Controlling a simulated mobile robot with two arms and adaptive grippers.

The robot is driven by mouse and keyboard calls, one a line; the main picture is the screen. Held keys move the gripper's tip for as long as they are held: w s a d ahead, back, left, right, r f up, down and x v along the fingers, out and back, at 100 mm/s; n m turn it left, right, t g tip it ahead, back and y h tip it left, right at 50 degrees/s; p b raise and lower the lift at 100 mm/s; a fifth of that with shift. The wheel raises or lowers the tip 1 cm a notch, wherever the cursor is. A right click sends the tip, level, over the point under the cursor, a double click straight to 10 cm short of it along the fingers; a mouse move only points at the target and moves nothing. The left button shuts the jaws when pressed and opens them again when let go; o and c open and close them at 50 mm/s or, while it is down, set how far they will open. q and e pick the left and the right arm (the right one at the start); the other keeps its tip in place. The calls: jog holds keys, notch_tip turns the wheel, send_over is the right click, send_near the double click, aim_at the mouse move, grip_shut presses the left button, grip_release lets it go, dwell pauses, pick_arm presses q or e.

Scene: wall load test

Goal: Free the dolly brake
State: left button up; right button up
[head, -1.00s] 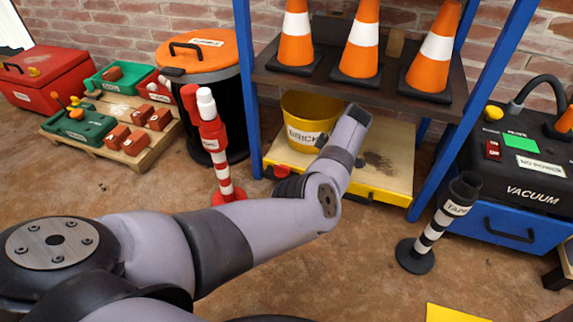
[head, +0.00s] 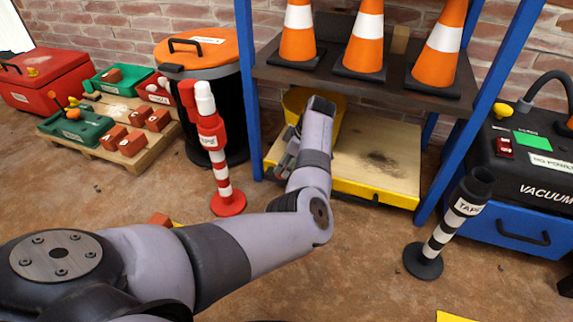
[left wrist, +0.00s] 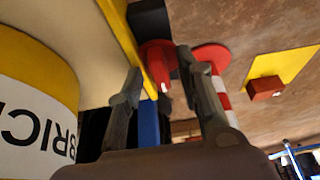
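The dolly (head: 380,150) is a yellow-edged platform with a wooden top under the shelf. The yellow bucket lettered BRICK (left wrist: 30,95) stands on it, partly behind my arm in the head view. My left gripper (left wrist: 159,63) is at the dolly's front left, beside the bucket; its fingers are apart and look empty. In the left wrist view a red pedal-like part (left wrist: 160,55), perhaps the brake, shows by the dolly's yellow edge, between and beyond the fingertips. Whether a finger touches it I cannot tell. My right gripper is not in view.
A red-and-white post (head: 223,175) stands just left of the dolly. Blue shelf uprights (head: 248,90) flank it, with orange cones (head: 365,40) above. A TAPE post (head: 440,235) stands at right. A red brick (left wrist: 265,88) lies on a yellow floor patch.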

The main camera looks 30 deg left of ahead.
pick_arm(q)
jog(key=shift+c, duration=0.5)
grip_shut()
